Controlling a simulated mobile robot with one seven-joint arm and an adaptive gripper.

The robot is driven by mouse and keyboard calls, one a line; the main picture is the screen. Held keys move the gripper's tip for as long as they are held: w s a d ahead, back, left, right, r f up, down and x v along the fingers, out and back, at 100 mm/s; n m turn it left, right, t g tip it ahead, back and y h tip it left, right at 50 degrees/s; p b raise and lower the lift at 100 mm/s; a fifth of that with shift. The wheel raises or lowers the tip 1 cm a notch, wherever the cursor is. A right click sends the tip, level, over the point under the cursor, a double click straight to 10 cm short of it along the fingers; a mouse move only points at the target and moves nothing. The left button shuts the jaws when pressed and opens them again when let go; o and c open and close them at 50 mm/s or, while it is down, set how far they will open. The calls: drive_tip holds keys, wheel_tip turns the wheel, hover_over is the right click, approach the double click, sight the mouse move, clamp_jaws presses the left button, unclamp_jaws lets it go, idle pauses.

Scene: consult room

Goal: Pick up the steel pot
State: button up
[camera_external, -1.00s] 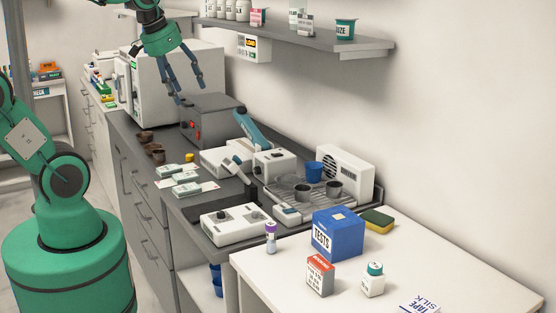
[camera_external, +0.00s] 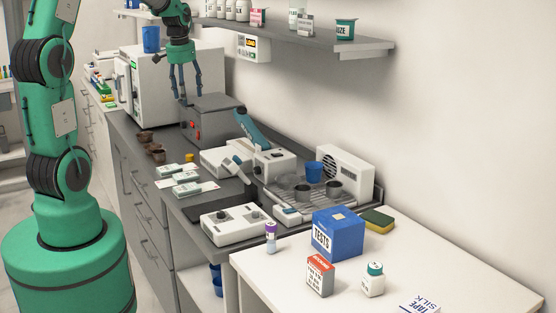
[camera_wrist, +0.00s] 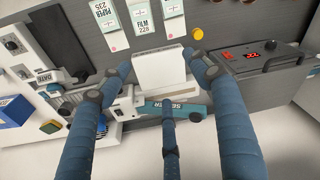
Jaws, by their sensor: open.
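Two small grey metal pots, (camera_external: 304,192) and (camera_external: 334,188), stand on the slatted tray at the right end of the counter in the external view. I cannot tell which one is the steel pot. My gripper (camera_external: 187,94) hangs fingers-down in front of the white cabinet, above the grey box, well to the left of the pots. Its fingers are spread and empty. In the wrist view my gripper (camera_wrist: 160,72) is over a white device (camera_wrist: 160,70) and a teal sealer (camera_wrist: 172,108); I make out no pot between the fingers there.
A blue cup (camera_external: 314,172) stands behind the pots. A white fan unit (camera_external: 347,168) and white devices crowd the tray. A grey box (camera_external: 212,118) stands below my gripper. A wall shelf (camera_external: 300,36) overhangs the counter. A blue tests box (camera_external: 338,234) stands on the white table.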

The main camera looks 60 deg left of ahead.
drive_tip(key=s+a+f+n, duration=0.1)
drive_tip(key=s+a+f, duration=0.2)
drive_tip(key=a+f, duration=0.4)
drive_tip(key=s+a+f+n+g+h, duration=0.1)
drive_tip(key=s+a+f, duration=0.2)
drive_tip(key=a+f, duration=0.4)
drive_tip(key=a, duration=0.6)
drive_tip(key=shift+s+a+f+n, duration=0.25)
drive_tip(key=shift+a+f+n, duration=0.05)
drive_tip(key=shift+a+f, duration=0.05)
drive_tip(key=shift+f, duration=0.1)
hover_over(159, 156)
drive_tip(key=a, duration=0.2)
drive_tip(key=shift+w+a+f+b, duration=0.1)
drive_tip(key=shift+f+b, duration=0.05)
drive_tip(key=shift+f, duration=1.25)
drive_tip(key=shift+w+a+f+b, duration=0.1)
drive_tip(key=shift+w+f, duration=0.05)
drive_tip(key=shift+f, duration=1.25)
drive_tip(key=shift+w+f+b, duration=0.1)
drive_tip(key=shift+f+b, duration=0.05)
drive_tip(key=shift+f, duration=1.25)
drive_tip(key=shift+f+b, duration=0.5)
drive_tip(key=shift+f, duration=2.1)
